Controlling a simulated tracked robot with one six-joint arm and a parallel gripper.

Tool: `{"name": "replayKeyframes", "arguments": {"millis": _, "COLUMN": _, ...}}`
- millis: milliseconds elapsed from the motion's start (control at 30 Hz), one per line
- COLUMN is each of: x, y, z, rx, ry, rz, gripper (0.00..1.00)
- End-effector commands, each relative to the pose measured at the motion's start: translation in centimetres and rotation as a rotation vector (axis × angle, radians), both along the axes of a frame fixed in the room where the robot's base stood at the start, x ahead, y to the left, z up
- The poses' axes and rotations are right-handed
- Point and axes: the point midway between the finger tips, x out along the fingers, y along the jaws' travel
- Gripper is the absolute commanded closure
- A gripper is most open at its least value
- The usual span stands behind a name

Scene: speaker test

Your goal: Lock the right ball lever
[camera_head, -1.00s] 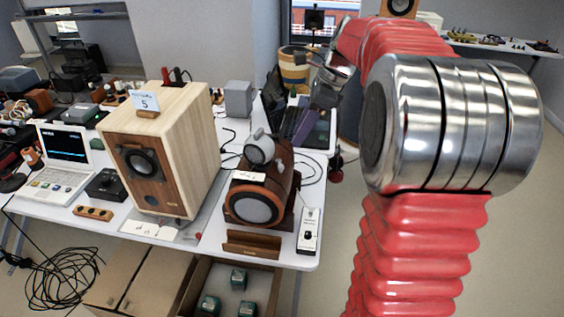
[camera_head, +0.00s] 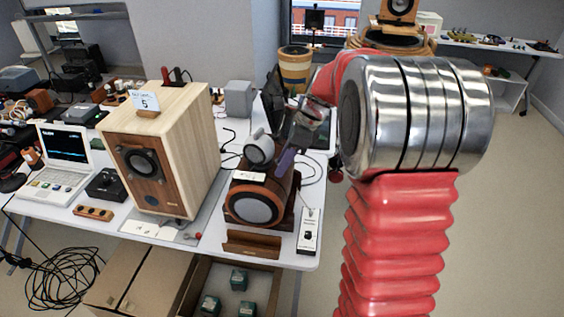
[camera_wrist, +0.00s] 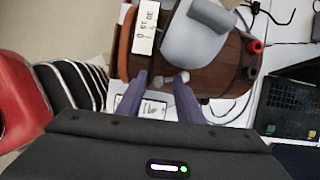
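A small brown wooden drum-shaped speaker (camera_head: 257,205) stands near the table's right front corner, with a grey clamp-like part (camera_head: 259,149) on top. In the wrist view this grey part (camera_wrist: 203,40) lies ahead of my gripper, beside a white label strip (camera_wrist: 146,29). A small grey rounded knob (camera_wrist: 183,77), possibly the ball of a lever, shows close to the right fingertip; I cannot tell whether they touch. My gripper (camera_wrist: 160,80) has its two purple fingers apart with nothing held between them. In the head view my gripper (camera_head: 287,160) is at the drum's right upper side.
A large wooden speaker (camera_head: 160,150) stands left of the drum. An open laptop (camera_wrist: 287,105) is right of it in the wrist view. A white switch box (camera_head: 308,232) and a wooden holder (camera_head: 252,243) sit at the table's front edge. Cables lie behind the drum.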

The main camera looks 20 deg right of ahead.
Motion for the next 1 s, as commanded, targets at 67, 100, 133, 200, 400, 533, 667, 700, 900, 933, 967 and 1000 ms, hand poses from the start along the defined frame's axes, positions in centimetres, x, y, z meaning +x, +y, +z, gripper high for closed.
{"name": "replayKeyframes", "arguments": {"millis": 67, "x": 0.00, "y": 0.00, "z": 0.00, "rx": 0.000, "ry": 0.000, "rz": 0.000, "gripper": 0.67}}
{"name": "replayKeyframes", "arguments": {"millis": 100, "x": 0.00, "y": 0.00, "z": 0.00, "rx": 0.000, "ry": 0.000, "rz": 0.000, "gripper": 0.67}}
{"name": "replayKeyframes", "arguments": {"millis": 133, "x": 0.00, "y": 0.00, "z": 0.00, "rx": 0.000, "ry": 0.000, "rz": 0.000, "gripper": 0.67}}
{"name": "replayKeyframes", "arguments": {"millis": 200, "x": 0.00, "y": 0.00, "z": 0.01, "rx": 0.000, "ry": 0.000, "rz": 0.000, "gripper": 0.69}}
{"name": "replayKeyframes", "arguments": {"millis": 400, "x": -0.02, "y": -0.01, "z": 0.01, "rx": 0.000, "ry": 0.000, "rz": 0.000, "gripper": 0.83}}
{"name": "replayKeyframes", "arguments": {"millis": 533, "x": -0.02, "y": 0.00, "z": 0.01, "rx": 0.000, "ry": 0.001, "rz": 0.000, "gripper": 0.92}}
{"name": "replayKeyframes", "arguments": {"millis": 667, "x": 0.00, "y": -0.01, "z": 0.00, "rx": 0.000, "ry": 0.000, "rz": 0.000, "gripper": 1.00}}
{"name": "replayKeyframes", "arguments": {"millis": 700, "x": 0.01, "y": -0.01, "z": 0.00, "rx": 0.000, "ry": 0.000, "rz": 0.000, "gripper": 1.00}}
{"name": "replayKeyframes", "arguments": {"millis": 900, "x": 0.09, "y": 0.40, "z": -0.01, "rx": -0.001, "ry": -0.001, "rz": 0.001, "gripper": 1.00}}
{"name": "replayKeyframes", "arguments": {"millis": 933, "x": 0.09, "y": 0.31, "z": -0.02, "rx": -0.001, "ry": -0.001, "rz": 0.001, "gripper": 1.00}}
{"name": "replayKeyframes", "arguments": {"millis": 967, "x": 0.09, "y": 0.26, "z": -0.03, "rx": 0.000, "ry": -0.002, "rz": 0.003, "gripper": 1.00}}
{"name": "replayKeyframes", "arguments": {"millis": 1000, "x": 0.10, "y": 0.22, "z": -0.03, "rx": 0.000, "ry": -0.001, "rz": 0.005, "gripper": 1.00}}
